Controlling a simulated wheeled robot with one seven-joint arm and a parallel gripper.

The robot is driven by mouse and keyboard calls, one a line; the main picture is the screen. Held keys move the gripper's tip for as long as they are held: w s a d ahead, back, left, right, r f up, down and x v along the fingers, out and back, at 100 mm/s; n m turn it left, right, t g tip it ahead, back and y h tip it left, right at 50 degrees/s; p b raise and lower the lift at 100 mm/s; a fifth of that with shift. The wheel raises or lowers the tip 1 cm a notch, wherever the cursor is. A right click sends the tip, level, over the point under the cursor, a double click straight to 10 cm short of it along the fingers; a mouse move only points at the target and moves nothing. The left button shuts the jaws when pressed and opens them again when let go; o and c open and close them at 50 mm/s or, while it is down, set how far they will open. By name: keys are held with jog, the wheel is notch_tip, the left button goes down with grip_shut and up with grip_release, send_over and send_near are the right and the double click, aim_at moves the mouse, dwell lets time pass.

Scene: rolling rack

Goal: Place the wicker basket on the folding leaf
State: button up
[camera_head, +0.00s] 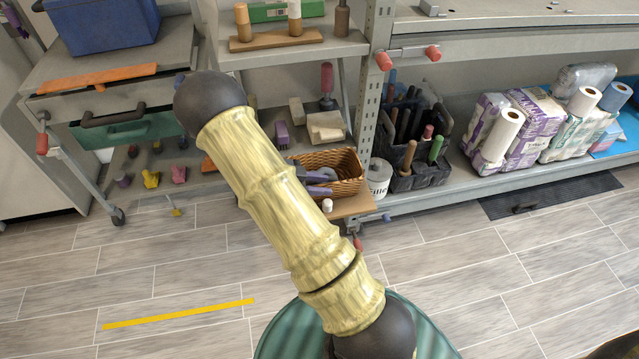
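The wicker basket (345,172) is brown and woven, and stands low on the rack in the middle of the head view. Purple and grey items lie in it, and my arm hides its left part. A light wooden board (352,207) shows just below its front. I cannot tell for certain which surface is the folding leaf; a grey top (68,62) at the left carries a blue bin and an orange strip. My arm crosses the view from bottom centre to upper left. My gripper is not visible.
A blue bin (105,22) stands at the upper left, above a green drawer (125,130). A white tin (379,177) and a dark tool caddy (410,165) stand right of the basket. Paper rolls (500,137) fill the right shelf.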

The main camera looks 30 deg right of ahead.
jog(key=shift+r, duration=0.2)
jog(key=p+v, duration=0.2)
jog(key=v, duration=1)
jog(key=shift+w+f, duration=0.1)
jog(key=shift+f, duration=0.05)
